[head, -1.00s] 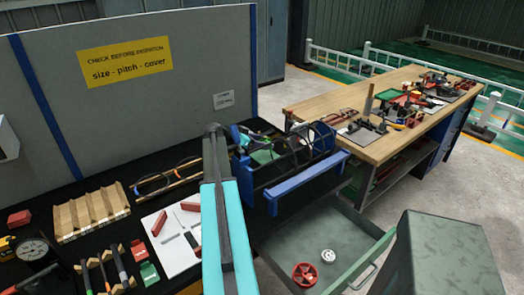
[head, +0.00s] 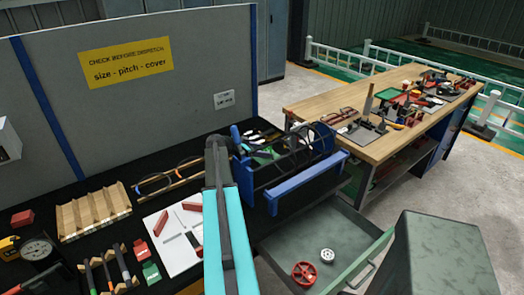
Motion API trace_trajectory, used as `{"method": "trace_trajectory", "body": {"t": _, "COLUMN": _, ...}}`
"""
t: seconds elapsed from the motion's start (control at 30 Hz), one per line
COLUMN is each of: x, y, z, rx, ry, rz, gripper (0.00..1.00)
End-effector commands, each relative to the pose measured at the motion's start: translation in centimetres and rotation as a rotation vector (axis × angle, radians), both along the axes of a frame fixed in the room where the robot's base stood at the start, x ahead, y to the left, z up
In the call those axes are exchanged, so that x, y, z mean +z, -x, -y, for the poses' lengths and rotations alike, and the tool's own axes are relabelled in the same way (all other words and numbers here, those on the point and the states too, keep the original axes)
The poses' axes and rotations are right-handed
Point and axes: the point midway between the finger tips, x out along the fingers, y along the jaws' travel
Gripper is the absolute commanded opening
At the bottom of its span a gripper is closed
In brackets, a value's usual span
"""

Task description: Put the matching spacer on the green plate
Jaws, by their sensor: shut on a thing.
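My arm rises from the bottom edge to a dark joint beside the cage. My gripper is not discernible; my arm and the cage hide where it would be. The rebar cage (head: 322,140), with dark rings and bars, lies in a blue fixture (head: 305,186). A small green piece and a pale piece show between its bars, too small to name. A red wheel-shaped spacer (head: 304,273) and a white round spacer (head: 327,256) lie in the open drawer. A small green piece (head: 151,272) lies on the black bench. Which one is the green plate I cannot tell.
A wooden grooved rack (head: 93,212), a dial gauge (head: 38,252) and a white sheet with red pieces (head: 172,240) occupy the left bench. The open grey-green drawer (head: 345,230) juts out at right. A cluttered wooden workbench (head: 310,103) stands behind.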

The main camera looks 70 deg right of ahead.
Motion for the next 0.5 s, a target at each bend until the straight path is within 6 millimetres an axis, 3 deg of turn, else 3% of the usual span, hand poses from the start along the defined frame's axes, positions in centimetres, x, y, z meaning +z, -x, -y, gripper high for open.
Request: {"method": "trace_trajectory", "body": {"t": 0.5, "x": -0.68, "y": -0.01, "z": -0.01, "rx": 0.000, "ry": 0.001, "rz": -0.001, "gripper": 0.30}}
